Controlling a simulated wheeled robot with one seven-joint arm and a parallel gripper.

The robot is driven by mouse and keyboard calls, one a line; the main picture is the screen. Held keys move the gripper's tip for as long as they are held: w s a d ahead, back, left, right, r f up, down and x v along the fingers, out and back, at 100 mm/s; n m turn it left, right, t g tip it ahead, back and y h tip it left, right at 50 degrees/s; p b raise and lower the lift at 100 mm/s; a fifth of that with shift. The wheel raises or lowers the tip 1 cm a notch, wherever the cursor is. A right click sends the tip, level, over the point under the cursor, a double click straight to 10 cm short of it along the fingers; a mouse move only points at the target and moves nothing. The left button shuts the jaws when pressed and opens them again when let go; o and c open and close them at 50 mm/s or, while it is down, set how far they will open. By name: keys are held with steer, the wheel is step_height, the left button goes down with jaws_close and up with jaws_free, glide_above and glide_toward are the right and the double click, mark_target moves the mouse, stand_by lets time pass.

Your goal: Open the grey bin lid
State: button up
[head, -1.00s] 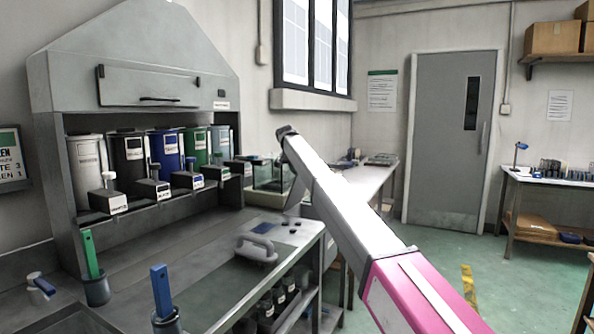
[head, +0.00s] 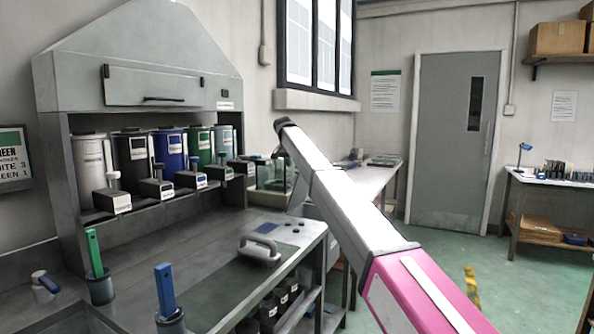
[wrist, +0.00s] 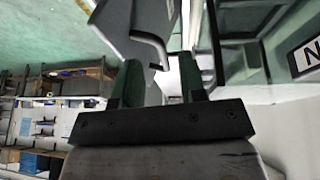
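My gripper (wrist: 160,84) shows in the wrist view with its two dark fingers apart and nothing clearly held between them. A grey panel with a bent dark edge (wrist: 140,22) lies just beyond the fingertips; I cannot tell whether it is the grey bin lid or whether a finger touches it. A grey canister (head: 224,142) stands at the right end of the canister row. I cannot identify any grey bin lid for certain in the head view.
A grey hooded workbench (head: 130,235) fills the left, with a grey handled tool (head: 262,250) on its top. Green (head: 95,252) and blue (head: 164,290) handles stand in cups in front. Open green floor (head: 440,275) lies to the right, before the grey door (head: 450,140).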

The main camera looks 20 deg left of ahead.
steer(key=v, duration=0.2)
steer(key=w+v, duration=0.1)
steer(key=v, duration=0.2)
steer(key=shift+d+r, duration=0.15)
steer(key=shift+r, duration=0.4)
